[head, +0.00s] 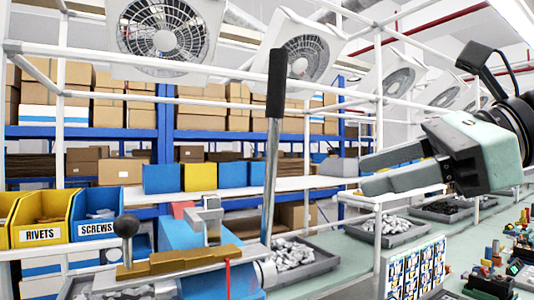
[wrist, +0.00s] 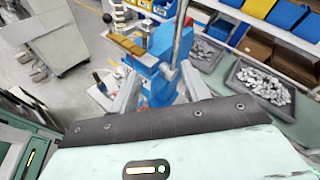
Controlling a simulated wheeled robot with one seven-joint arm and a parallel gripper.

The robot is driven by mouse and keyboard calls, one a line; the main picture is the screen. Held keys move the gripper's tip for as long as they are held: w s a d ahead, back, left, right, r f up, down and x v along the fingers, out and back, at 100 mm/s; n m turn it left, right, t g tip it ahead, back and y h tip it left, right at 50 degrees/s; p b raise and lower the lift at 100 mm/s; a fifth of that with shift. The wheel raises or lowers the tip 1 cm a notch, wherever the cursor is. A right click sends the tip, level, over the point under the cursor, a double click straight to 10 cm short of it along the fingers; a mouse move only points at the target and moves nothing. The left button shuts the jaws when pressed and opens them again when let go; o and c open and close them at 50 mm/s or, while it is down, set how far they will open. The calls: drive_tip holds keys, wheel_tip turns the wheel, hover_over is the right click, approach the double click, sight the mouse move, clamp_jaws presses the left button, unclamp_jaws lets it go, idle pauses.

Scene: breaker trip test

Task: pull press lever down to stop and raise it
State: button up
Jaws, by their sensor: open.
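The press lever (head: 272,150) stands nearly upright, a steel rod with a black grip at its top. It joins the right side of the blue press (head: 185,240), which has a brass-coloured bar across its front. My gripper (head: 362,175) is open and empty, to the right of the lever in the head view, with its fingers pointing left towards the rod and apart from it. In the wrist view the blue press (wrist: 160,50) shows beyond my open fingers (wrist: 158,88), and the lever rod (wrist: 181,35) rises there. The lever's grip is out of the wrist view.
A yellow rivets bin (head: 40,218) and a blue screws bin (head: 96,215) stand at the left. Trays of metal parts (head: 300,258) lie on the green bench to the right. White frame rails (head: 379,110) run across the area near my arm.

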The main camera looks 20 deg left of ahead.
wheel_tip(320, 180, up, 12)
drive_tip(key=w+d+m+t+y, duration=0.1)
drive_tip(key=w+m+y, duration=0.1)
drive_tip(key=m+y, duration=0.1)
drive_tip(key=p, duration=0.7)
hover_over(270, 114)
drive_tip(key=w, duration=0.1)
drive_tip(key=shift+a+r, duration=0.15)
drive_tip(key=shift+r, duration=0.05)
drive_tip(key=shift+a+f, duration=0.15)
drive_tip(key=shift+a, duration=0.3)
clamp_jaws()
